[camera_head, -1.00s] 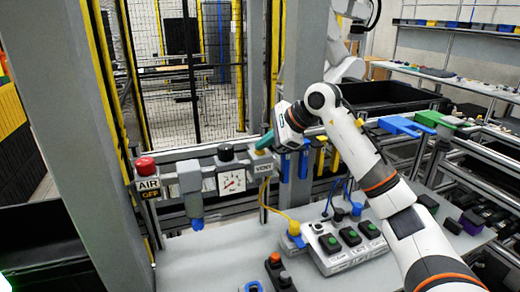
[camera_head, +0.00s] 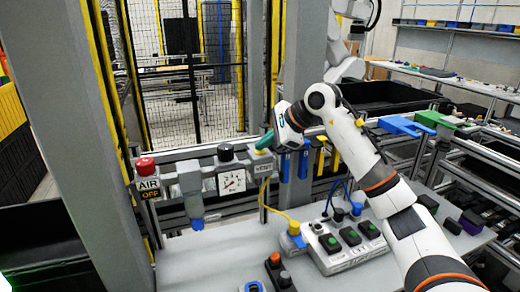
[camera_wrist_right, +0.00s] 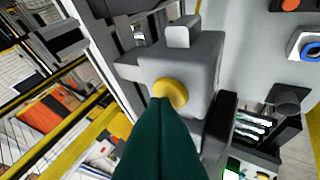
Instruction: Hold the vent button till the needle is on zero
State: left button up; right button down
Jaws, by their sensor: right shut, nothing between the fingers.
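The yellow vent button (camera_wrist_right: 170,94) sits on a grey block. In the head view the button (camera_head: 262,151) shows just above the VENT label (camera_head: 263,168). My right gripper (camera_head: 264,142) has dark green fingers, shut with nothing between them. In the right wrist view the fingertips (camera_wrist_right: 167,106) overlap the button's near edge; whether they touch or press it I cannot tell. The white gauge (camera_head: 232,181) is left of the button; its needle is too small to read exactly. My left gripper is not in view.
A red button (camera_head: 145,164) above an AIR OFF sign (camera_head: 150,188) stands at the rail's left. A black knob (camera_head: 226,152) is above the gauge.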

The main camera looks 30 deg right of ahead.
aim_at(264, 152)
jog(key=shift+w+d+r+p, duration=0.1)
jog(key=shift+r+p, duration=0.7)
jog(key=shift+r, duration=0.05)
jog(key=shift+r, duration=0.1)
notch_tip(264, 152, up, 5)
jog(key=p, duration=0.4)
